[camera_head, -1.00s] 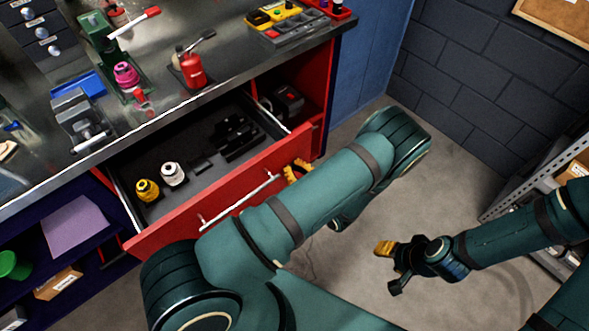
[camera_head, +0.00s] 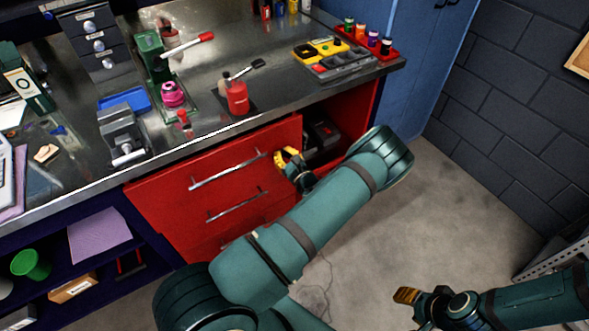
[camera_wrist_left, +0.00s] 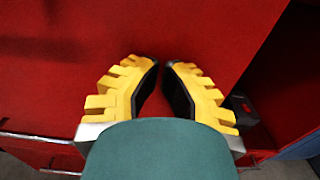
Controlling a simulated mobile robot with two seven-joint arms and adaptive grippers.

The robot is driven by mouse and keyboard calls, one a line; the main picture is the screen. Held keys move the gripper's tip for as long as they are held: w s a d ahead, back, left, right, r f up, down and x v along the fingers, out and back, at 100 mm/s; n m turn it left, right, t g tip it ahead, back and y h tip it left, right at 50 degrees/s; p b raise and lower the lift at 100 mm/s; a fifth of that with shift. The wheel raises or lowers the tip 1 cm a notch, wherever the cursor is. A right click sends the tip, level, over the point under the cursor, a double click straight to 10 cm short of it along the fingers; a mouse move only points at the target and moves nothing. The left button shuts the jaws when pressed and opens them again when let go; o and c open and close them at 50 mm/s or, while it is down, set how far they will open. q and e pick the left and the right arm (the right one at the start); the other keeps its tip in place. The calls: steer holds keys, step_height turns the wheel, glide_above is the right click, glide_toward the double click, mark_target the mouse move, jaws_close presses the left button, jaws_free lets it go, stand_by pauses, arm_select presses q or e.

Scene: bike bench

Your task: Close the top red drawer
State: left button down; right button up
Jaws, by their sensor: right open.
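The top red drawer (camera_head: 235,160) is in the head view, a red front with a silver bar handle (camera_head: 225,172). Its front sits under the bench edge, in line with the drawer front below, and its inside is hidden. My left gripper (camera_head: 288,158), with yellow fingers, is at the right end of the top drawer front. In the left wrist view its fingertips (camera_wrist_left: 161,62) point at a red surface, close together with a narrow gap; nothing shows between them. My right gripper (camera_head: 405,296) is open and empty, low over the floor at the lower right.
The steel bench top (camera_head: 290,60) holds a red bottle (camera_head: 237,97), a vise (camera_head: 122,137) and a grey-yellow tray (camera_head: 340,62). An open red compartment (camera_head: 345,115) lies right of the drawers. The floor (camera_head: 440,210) on the right is clear.

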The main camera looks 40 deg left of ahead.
arm_select(q)
steer(key=x, duration=0.3)
steer(key=shift+w+a, duration=0.2)
steer(key=shift+a, duration=0.15)
steer(key=shift+a+r, duration=0.1)
arm_select(e)
steer(key=shift+d+f, duration=0.1)
steer(key=shift+f, duration=0.1)
arm_select(q)
steer(key=shift+a, duration=0.1)
steer(key=shift+w, duration=0.1)
